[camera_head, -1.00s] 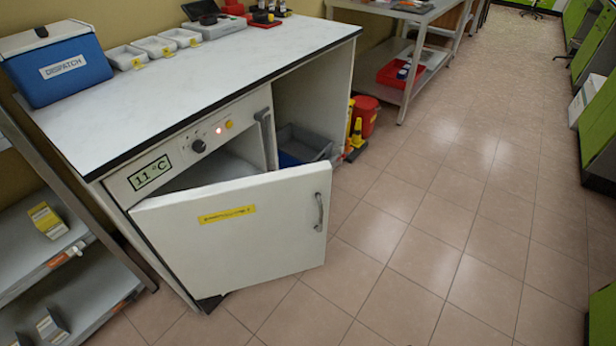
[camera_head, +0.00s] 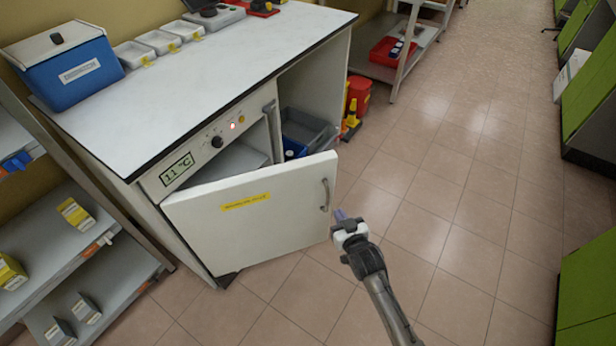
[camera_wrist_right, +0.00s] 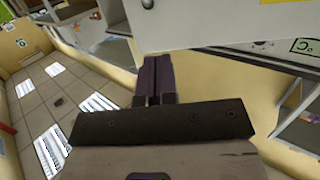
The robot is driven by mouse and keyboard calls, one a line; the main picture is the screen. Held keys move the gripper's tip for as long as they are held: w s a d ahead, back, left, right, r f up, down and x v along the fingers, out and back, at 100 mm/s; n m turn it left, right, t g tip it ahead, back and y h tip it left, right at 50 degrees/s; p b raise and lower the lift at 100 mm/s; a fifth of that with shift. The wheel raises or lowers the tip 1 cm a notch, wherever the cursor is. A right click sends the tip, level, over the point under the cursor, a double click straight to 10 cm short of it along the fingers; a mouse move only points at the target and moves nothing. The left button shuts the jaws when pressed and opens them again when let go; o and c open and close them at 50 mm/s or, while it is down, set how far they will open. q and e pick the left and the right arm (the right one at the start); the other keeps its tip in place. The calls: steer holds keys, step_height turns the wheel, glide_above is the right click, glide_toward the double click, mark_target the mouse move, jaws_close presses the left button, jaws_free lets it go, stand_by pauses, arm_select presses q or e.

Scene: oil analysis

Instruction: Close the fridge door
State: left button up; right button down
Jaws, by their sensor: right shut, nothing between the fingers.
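The white fridge door (camera_head: 250,220), with a yellow label and a grey handle (camera_head: 325,195) near its right edge, stands ajar below the counter. The fridge interior (camera_head: 225,165) shows above the door's top edge. My right gripper (camera_head: 341,215) is shut and empty, just right of the door's handle edge; I cannot tell whether it touches. In the right wrist view its closed fingers (camera_wrist_right: 154,75) point toward a white panel (camera_wrist_right: 220,22), probably the door. My left gripper is not in view.
A blue cooler box (camera_head: 72,75) and white trays (camera_head: 158,42) stand on the counter (camera_head: 200,80). Shelves with yellow boxes (camera_head: 75,213) stand at the left. A red bin (camera_head: 358,95) and yellow items are right of the cabinet. Tiled floor (camera_head: 450,190) is clear at the right.

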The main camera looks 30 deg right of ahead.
step_height(320, 180, up, 2)
steer(key=t, duration=0.1)
steer(key=b, duration=0.7)
glide_toward(319, 171)
steer(key=shift+t, duration=0.3)
steer(key=x, duration=0.6)
steer(key=shift+w+f, duration=0.25)
steer(key=shift+f, duration=0.1)
steer(key=shift+w+d+r, duration=0.1)
steer(key=shift+w+d, duration=0.1)
steer(key=shift+w, duration=0.3)
